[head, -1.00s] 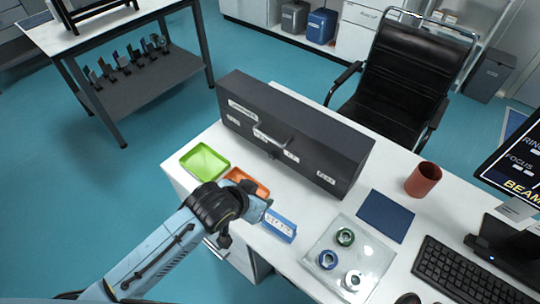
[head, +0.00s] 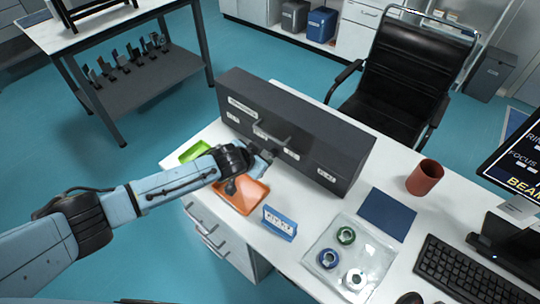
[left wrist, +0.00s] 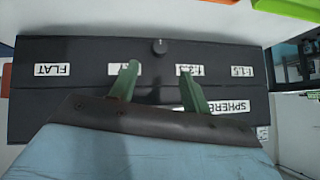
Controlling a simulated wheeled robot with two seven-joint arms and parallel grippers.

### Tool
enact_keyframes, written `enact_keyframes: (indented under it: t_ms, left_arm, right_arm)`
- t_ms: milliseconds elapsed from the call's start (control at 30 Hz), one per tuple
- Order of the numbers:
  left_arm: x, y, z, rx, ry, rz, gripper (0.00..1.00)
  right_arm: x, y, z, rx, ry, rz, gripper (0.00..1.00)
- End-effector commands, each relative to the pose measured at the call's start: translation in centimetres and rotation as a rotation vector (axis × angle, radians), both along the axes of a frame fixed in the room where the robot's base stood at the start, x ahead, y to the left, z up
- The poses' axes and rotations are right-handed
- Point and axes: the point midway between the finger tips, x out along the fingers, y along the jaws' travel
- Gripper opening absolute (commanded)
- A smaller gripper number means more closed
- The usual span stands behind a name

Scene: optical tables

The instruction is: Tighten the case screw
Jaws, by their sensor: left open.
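The dark grey case (head: 300,125) stands on the white desk, with a handle (head: 265,132) and white labels on it. It fills much of the left wrist view (left wrist: 70,95). The case screw shows there as a small dark round knob (left wrist: 159,46) on the case. In the head view I cannot make the screw out behind my gripper. My left gripper (head: 266,154) is open at the front of the case. Its two green fingers (left wrist: 158,71) are apart and empty, and in the wrist view the knob lies just beyond the gap between their tips. My right gripper is not in view.
A green tray (head: 194,151) and an orange tray (head: 240,198) lie in front of the case, partly under my arm. A blue labelled block (head: 279,222), a clear tray (head: 375,252) with rings, a blue mat (head: 386,215) and a red cup (head: 425,177) stand to the right.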

Motion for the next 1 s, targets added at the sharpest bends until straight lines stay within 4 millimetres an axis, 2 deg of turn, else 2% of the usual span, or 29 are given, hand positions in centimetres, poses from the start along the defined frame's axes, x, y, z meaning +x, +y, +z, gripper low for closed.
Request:
enact_keyframes:
  t_ms: [300, 600, 1000]
  left_arm:
    - [3.0, -1.5, -3.4, 0.001, -0.001, 0.000, 0.48]
    - [5.2, -2.5, -5.8, 0.000, 0.000, -0.001, 0.48]
    - [6.0, -2.8, -6.3, 0.000, -0.001, -0.001, 0.48]
  right_arm:
    - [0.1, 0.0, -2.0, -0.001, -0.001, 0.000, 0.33]
    - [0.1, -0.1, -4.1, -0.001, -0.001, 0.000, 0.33]
    - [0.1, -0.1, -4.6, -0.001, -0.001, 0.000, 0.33]
